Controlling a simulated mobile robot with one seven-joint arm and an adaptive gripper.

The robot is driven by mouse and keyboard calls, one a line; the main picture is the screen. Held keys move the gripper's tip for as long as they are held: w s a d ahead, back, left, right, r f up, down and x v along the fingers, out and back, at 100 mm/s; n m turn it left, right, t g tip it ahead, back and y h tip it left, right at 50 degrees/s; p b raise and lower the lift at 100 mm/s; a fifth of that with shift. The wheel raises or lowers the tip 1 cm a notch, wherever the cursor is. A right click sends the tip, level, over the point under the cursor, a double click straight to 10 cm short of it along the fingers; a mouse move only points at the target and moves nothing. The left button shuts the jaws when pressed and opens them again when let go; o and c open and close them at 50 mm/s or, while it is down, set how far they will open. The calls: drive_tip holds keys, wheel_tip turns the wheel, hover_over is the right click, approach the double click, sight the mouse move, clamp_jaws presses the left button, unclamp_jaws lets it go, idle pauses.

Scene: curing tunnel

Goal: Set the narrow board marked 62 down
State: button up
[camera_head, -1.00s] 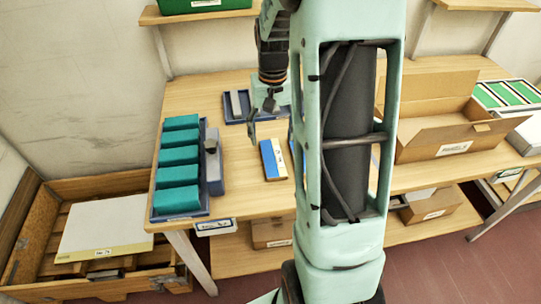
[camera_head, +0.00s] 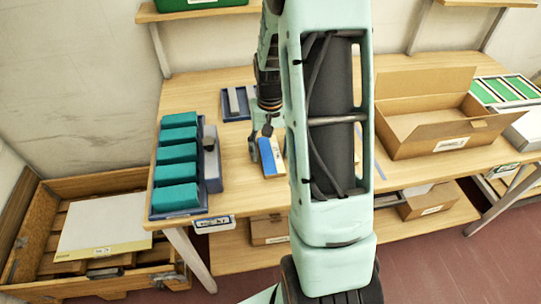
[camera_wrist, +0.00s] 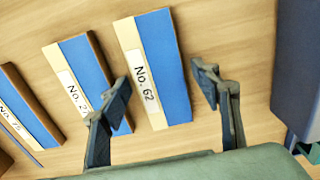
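The narrow board marked No. 62 (camera_wrist: 165,80) has a blue face and a cream strip with a label. It lies flat on the wooden table in the wrist view. My gripper (camera_wrist: 163,88) is open, with one finger on each side of this board. A clear gap shows between the board and the right finger; the left finger overlaps the neighbouring board in the picture. In the head view a blue board (camera_head: 271,158), apparently the same one, lies below my gripper (camera_head: 261,142). Whether the fingers touch it cannot be told.
Two similar boards lie beside it in the wrist view, one (camera_wrist: 88,75) close by. An open cardboard box (camera_head: 425,140) stands right. A wooden crate (camera_head: 140,285) is lower left.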

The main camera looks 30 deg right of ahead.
drive_tip(key=c, duration=1.1)
